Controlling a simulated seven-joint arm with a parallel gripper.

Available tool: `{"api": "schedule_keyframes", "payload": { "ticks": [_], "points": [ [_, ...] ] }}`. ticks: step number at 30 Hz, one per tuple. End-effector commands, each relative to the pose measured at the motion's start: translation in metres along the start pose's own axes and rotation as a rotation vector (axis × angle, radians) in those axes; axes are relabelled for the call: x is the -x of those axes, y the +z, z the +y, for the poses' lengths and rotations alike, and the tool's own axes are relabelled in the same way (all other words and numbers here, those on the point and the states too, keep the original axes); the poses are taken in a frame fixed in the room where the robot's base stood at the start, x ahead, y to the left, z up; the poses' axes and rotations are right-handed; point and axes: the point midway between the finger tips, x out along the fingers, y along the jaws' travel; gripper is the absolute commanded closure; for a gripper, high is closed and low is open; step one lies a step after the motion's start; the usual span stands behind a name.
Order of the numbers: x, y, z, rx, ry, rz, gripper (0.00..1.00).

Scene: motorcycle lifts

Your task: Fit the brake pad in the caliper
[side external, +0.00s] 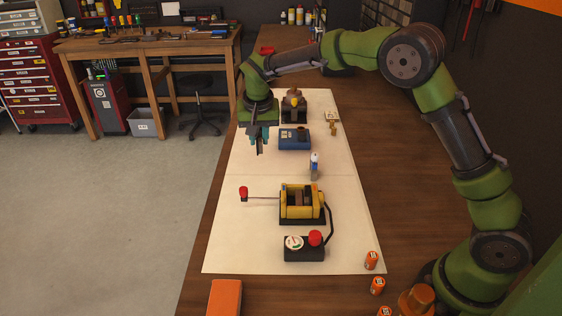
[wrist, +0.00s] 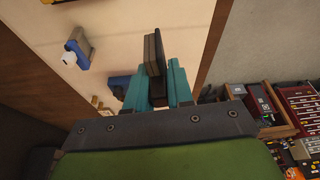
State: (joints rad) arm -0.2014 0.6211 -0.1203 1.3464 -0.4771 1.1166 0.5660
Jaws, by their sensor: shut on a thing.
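My gripper (side external: 259,138) is shut on a dark flat brake pad (wrist: 153,52), held on edge between its teal fingers. In the side view the brake pad (side external: 260,150) hangs below the fingertips, small and partly hidden, above the left part of the white mat. The yellow caliper (side external: 288,210) stands on a black base nearer the camera, to the right of and apart from the gripper. Its open top shows a gap with darker parts inside, too small to make out. A rod with a red knob (side external: 243,192) sticks out to its left.
A black gauge box (side external: 304,254) with a red knob is joined to the caliper by a hose. A blue box (side external: 294,139), a small bottle (side external: 314,165) and a brush (side external: 331,118) stand beyond the caliper.

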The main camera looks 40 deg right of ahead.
Motion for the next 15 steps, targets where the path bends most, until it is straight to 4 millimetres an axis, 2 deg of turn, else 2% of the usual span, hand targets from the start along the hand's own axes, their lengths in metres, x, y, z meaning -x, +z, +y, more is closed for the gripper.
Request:
{"api": "schedule_keyframes", "payload": {
  "ticks": [3,9,15],
  "points": [
    [0.012,0.031,0.018,-0.006,0.007,-0.003,1.00],
    [0.013,0.074,0.051,-0.038,0.025,-0.009,1.00],
    [0.000,0.098,0.073,-0.082,0.048,-0.019,1.00]
  ]
}}
